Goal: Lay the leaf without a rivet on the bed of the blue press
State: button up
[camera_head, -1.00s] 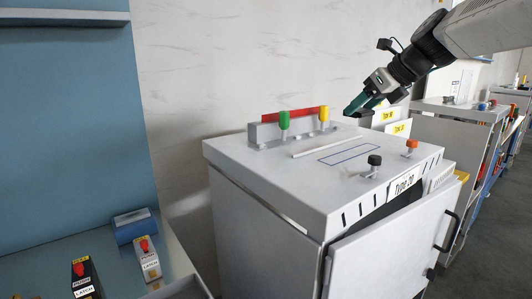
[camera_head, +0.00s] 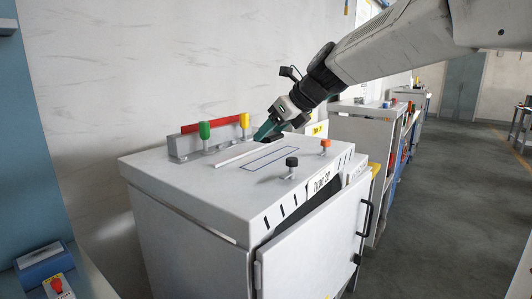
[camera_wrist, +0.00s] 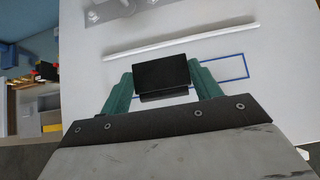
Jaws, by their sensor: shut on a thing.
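My gripper (camera_head: 269,130) reaches in from the right, low over the far side of the white cabinet top (camera_head: 190,175). In the wrist view its green fingers (camera_wrist: 161,88) are shut on a dark, flat rectangular leaf (camera_wrist: 162,72). No rivet shows on the visible face of the leaf; its underside is hidden. The leaf appears above the blue outlined rectangle (camera_wrist: 235,79) on the cabinet top, and whether it touches the surface I cannot tell. A blue block-shaped fixture (camera_head: 40,262) is at the lower left; whether it is the blue press is unclear.
A grey fixture with a red bar (camera_head: 212,124), a green knob (camera_head: 205,130) and a yellow knob (camera_head: 245,121) stands at the back. A white rod (camera_head: 241,153) lies before it. Black (camera_head: 292,163) and orange (camera_head: 325,144) knobs stand near the front.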

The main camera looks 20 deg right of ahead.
jog(key=shift+f, duration=2.7)
jog(key=shift+f, duration=0.15)
jog(key=o, duration=1.1)
jog(key=shift+o, duration=0.2)
